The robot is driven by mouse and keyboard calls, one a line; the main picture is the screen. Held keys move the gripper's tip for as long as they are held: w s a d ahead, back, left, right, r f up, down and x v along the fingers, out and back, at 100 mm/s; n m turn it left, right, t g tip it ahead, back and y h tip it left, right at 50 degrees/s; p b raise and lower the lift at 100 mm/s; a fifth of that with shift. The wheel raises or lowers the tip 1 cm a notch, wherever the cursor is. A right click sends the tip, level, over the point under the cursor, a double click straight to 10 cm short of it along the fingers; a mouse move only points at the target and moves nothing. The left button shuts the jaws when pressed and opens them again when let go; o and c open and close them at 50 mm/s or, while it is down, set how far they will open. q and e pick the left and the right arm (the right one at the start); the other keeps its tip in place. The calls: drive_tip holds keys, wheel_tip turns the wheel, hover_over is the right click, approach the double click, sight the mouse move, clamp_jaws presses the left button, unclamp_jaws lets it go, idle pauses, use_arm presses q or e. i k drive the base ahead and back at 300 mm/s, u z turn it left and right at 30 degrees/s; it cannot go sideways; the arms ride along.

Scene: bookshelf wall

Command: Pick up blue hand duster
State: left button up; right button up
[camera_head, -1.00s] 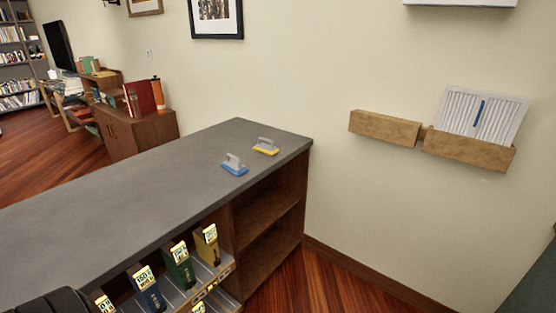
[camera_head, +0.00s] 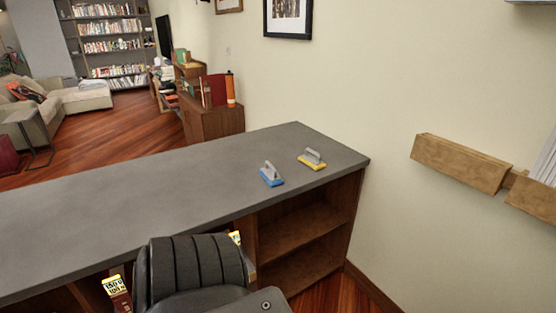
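The blue hand duster (camera_head: 271,175) lies on the grey counter top (camera_head: 150,190), near its right end. It has a blue base and a grey handle on top. A similar duster with a yellow base (camera_head: 312,159) lies just to its right and a little farther back, apart from it.
Open wooden shelves (camera_head: 300,240) sit under the counter's right end. Boxes with yellow labels (camera_head: 117,290) stand below the counter, partly hidden by my arm. A wooden wall holder (camera_head: 460,163) hangs at right. The counter's left stretch is clear.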

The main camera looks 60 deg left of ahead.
sight(269, 173)
drive_tip(key=u, duration=0.6)
drive_tip(key=i, duration=0.6)
drive_tip(key=u, duration=0.65)
